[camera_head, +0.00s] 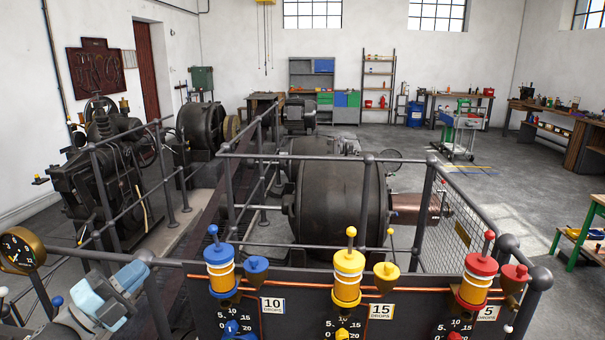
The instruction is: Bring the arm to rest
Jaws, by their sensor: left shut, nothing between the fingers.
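My left gripper (132,278) is at the lower left, with its light-blue and grey body showing above the railing. It is shut and empty, apart from the oilers on the dark panel. Part of my left arm shows below it at the picture's bottom left edge. My right gripper is not in view.
A dark panel (290,312) along the front carries a blue oiler (219,268), a yellow oiler (348,276) and a red oiler (477,282). A brass gauge (20,250) is at the far left. Railings surround a large dark dynamo (335,203). Open floor lies at the right.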

